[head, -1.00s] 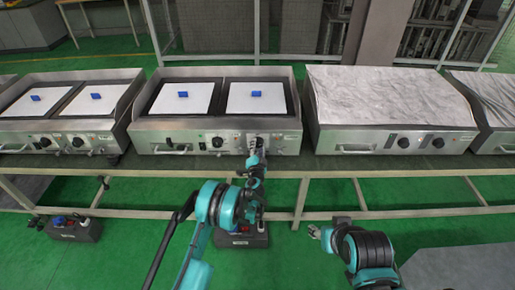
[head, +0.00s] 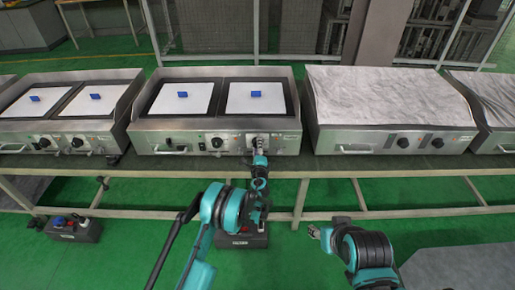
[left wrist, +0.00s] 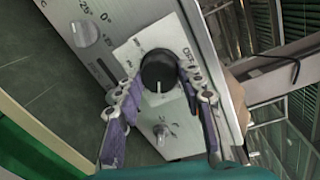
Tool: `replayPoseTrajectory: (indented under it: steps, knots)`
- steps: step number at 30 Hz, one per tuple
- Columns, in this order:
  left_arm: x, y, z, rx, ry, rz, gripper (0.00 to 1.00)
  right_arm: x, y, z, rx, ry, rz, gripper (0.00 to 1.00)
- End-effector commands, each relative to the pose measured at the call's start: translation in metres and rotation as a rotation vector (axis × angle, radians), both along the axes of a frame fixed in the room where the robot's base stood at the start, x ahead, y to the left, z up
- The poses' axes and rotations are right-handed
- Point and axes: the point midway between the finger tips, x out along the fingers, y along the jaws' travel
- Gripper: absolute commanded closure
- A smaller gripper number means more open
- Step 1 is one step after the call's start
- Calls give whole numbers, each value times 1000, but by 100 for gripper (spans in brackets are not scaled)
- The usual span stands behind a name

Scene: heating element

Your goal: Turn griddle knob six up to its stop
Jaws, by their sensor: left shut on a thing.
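The black griddle knob (left wrist: 158,70) shows in the left wrist view on a pale dial plate, its white pointer line toward the bottom of the picture. My left gripper (left wrist: 155,88) has one finger on each side of the knob and is shut on it. In the head view this gripper (head: 257,148) is at the right-hand knob on the front panel of the middle griddle (head: 168,139), and it hides most of that knob. My right gripper (head: 316,232) hangs low, away from the griddles; its finger opening is too small to tell.
A grey knob (left wrist: 83,34) and a small metal switch (left wrist: 162,131) sit near the held knob on the panel. Other griddles stand left and right on the long bench (head: 330,165).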

Motion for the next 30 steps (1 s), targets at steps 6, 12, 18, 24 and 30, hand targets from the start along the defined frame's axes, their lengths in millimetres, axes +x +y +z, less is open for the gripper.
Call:
replayPoseTrajectory:
  steps: [6,12,18,24,30]
  knots:
    - [0,-1,0,205,0,-1,91,0,0,0,0,0,0,53]
    - [0,-2,0,394,0,0,91,0,0,0,0,0,0,53]
    - [0,-2,-1,585,-1,-1,91,0,0,0,0,0,0,53]
    - [0,-2,-1,776,-1,-1,91,0,0,0,0,0,0,53]
    - [0,-2,-2,966,-1,0,91,0,0,0,0,0,0,53]
